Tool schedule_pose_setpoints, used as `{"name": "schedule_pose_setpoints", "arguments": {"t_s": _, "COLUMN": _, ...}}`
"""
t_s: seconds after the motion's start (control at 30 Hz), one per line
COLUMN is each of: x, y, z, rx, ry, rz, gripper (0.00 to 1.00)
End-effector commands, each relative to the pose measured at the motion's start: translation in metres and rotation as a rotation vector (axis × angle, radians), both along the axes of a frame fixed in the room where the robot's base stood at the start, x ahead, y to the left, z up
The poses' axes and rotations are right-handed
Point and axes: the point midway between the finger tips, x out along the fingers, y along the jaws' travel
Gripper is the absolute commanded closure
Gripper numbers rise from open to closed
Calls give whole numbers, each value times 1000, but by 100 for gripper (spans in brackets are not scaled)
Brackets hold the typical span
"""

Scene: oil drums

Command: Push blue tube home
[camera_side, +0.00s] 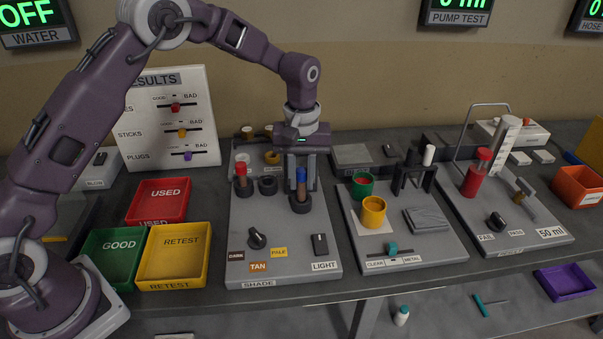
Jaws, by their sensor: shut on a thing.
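The blue-topped tube (302,185), with brown contents, stands upright at a black ring holder (301,203) on the grey shade board (285,232). My gripper (301,178) points straight down over it, its fingers around the tube's upper part, shut on it. The tube's lower end is at the ring; I cannot tell how deep it sits. A red-topped tube (241,176) stands in another black ring to the left. An empty black ring (267,185) lies between them.
Red (135,214), green (92,262) and yellow (147,268) trays stand left. A second board with a yellow cup (373,212) stands right.

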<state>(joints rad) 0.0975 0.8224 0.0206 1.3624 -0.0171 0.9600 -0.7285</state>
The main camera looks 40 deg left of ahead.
Motion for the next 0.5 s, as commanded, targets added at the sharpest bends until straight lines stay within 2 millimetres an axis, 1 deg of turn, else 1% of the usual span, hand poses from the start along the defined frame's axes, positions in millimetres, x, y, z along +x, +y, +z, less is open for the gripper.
{"name": "schedule_pose_setpoints", "arguments": {"t_s": 0.23, "x": 0, "y": 0, "z": -9, "rx": 0, "ry": 0, "rz": 0, "gripper": 100}}
{"name": "schedule_pose_setpoints", "arguments": {"t_s": 0.5, "x": 0, "y": 0, "z": -9, "rx": 0, "ry": 0, "rz": 0, "gripper": 100}}
